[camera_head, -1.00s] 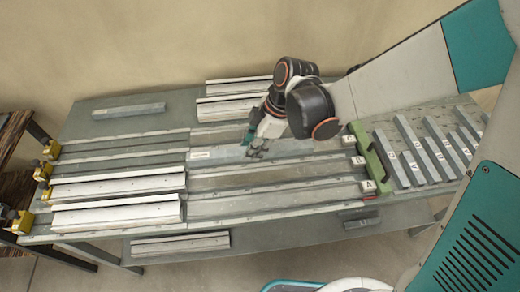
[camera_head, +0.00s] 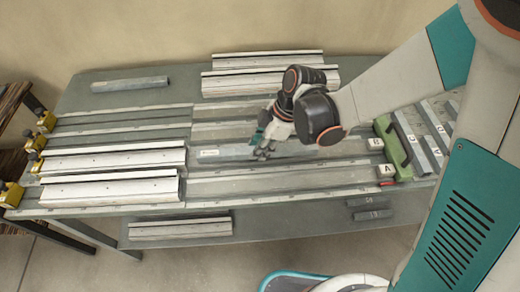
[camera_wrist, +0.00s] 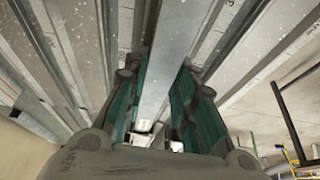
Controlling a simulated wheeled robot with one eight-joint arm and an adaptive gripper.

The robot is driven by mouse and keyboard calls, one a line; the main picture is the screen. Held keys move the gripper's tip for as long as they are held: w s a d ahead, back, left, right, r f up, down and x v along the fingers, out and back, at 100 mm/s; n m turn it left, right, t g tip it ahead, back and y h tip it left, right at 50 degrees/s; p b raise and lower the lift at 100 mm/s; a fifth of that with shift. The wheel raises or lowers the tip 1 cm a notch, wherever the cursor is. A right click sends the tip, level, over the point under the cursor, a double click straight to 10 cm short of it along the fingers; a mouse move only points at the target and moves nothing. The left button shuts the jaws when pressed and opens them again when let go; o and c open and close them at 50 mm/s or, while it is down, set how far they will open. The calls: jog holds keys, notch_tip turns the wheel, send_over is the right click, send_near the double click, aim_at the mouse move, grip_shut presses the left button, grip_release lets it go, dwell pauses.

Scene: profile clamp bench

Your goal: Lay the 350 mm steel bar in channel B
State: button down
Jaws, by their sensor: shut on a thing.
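The steel bar (camera_head: 215,153) is long and grey, with a small pale label near its left end. My gripper (camera_head: 264,148) is shut on it near its right part, and the bar points left. In the wrist view the bar (camera_wrist: 168,70) runs between the two teal-lined fingers. Tag B (camera_head: 376,143) and tag A (camera_head: 386,170) stand at the right end of the channels; tag C is hidden behind my arm. The bar appears roughly in line with channel B (camera_head: 330,158). I cannot tell whether it hovers or touches.
White profiles (camera_head: 110,160) lie in the left channels, beside yellow clamps (camera_head: 36,143). More white profiles (camera_head: 260,80) and a grey bar (camera_head: 130,84) lie at the back.

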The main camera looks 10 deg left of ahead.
jog(key=shift+f, duration=0.25)
jog(key=shift+s+d+f+b, duration=0.1)
jog(key=shift+b, duration=0.2)
jog(key=shift+f, duration=0.1)
jog(key=shift+s+d+f+b, duration=0.1)
jog(key=shift+s+d+b, duration=0.05)
jog(key=shift+b, duration=0.15)
jog(key=c, duration=1.3)
grip_release()
jog(key=shift+f, duration=0.1)
jog(key=shift+a+f, duration=0.15)
jog(key=shift+a, duration=0.05)
